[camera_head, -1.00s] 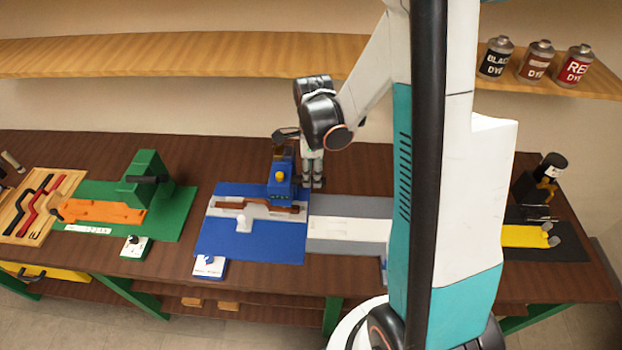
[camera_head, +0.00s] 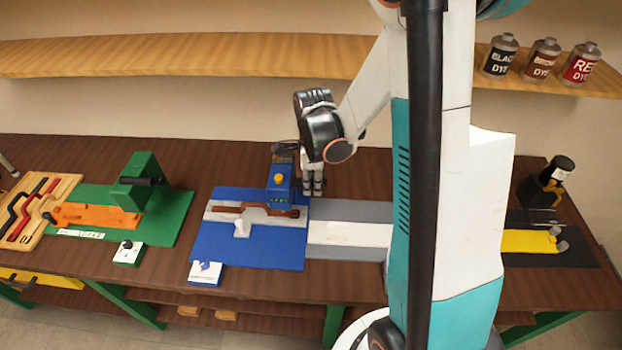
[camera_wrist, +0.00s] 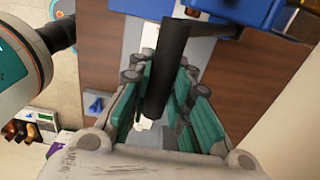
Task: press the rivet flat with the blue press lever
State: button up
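The blue press (camera_head: 281,187) stands at the back of a blue mat (camera_head: 245,249). A brown strap (camera_head: 255,209) lies on a pale fixture in front of it. I cannot make out the rivet. My gripper (camera_head: 312,190) points down just right of the press. In the wrist view, the black handle of the press lever (camera_wrist: 168,65) crosses between the two teal-padded fingers of my gripper (camera_wrist: 160,80). The fingers stand apart on either side of it, with no clear grip on it. Part of the blue press body (camera_wrist: 225,12) shows at the top.
A grey mat with a pale strip (camera_head: 345,234) lies right of the blue mat. A green press (camera_head: 140,182) and a wooden tool tray (camera_head: 40,210) stand left. Dye cans (camera_head: 541,60) sit on the shelf. My arm hides part of the table.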

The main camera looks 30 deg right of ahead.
jog(key=shift+s+a+f+b, duration=0.45)
jog(key=shift+s+f+b, duration=0.3)
jog(key=shift+b, duration=0.1)
